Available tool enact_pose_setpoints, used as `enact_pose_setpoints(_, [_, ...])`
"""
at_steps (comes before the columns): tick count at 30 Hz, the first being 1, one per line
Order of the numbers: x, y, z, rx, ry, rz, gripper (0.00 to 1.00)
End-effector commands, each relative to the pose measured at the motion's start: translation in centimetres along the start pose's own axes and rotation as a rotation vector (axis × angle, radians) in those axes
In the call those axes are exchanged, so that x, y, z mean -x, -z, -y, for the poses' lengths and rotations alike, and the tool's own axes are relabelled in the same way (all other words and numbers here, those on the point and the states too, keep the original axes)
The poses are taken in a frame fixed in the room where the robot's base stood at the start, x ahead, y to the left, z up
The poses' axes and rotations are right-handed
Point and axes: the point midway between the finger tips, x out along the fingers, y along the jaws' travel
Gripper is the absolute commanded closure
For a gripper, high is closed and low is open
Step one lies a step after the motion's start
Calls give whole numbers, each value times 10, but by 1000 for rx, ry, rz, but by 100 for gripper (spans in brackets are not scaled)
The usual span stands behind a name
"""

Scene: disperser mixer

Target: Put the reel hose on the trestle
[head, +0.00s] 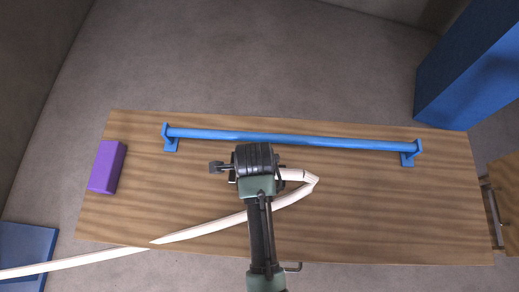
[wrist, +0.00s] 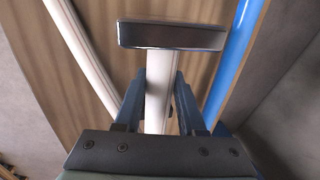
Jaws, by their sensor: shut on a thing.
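The blue trestle (head: 290,138), a long low rail on two end feet, stands along the far side of the wooden table. It also shows at the right in the wrist view (wrist: 233,55). The white hose (head: 215,231) runs in from the lower left, crosses the table, bends sharply right of my gripper and doubles back under it. My gripper (head: 254,165) is just on the near side of the rail. In the wrist view my gripper (wrist: 160,85) is shut on the hose (wrist: 158,95), close to a grey metal crosspiece (wrist: 172,36) at its end. The fingertips are hidden in the head view.
A purple block (head: 106,167) lies at the table's left end. A tall blue box (head: 470,70) stands beyond the right back corner. A blue panel (head: 27,250) is on the floor at lower left. The right part of the table (head: 400,215) is clear.

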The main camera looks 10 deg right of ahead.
Motion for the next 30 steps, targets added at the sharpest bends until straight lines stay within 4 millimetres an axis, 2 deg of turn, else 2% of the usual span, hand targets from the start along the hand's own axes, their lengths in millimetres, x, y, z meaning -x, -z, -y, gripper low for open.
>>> enact_pose_setpoints(6, [-29,0,-6,0,-2,0,100])
enact_pose_setpoints(19, [-36,0,-7,0,1,0,100])
enact_pose_setpoints(20, [-36,0,-8,0,-1,0,57])
enact_pose_setpoints(21, [-36,0,-8,0,-1,0,50])
enact_pose_setpoints(24, [-36,0,-8,0,-1,0,32])
enact_pose_setpoints(30, [-36,0,-8,0,-1,0,31])
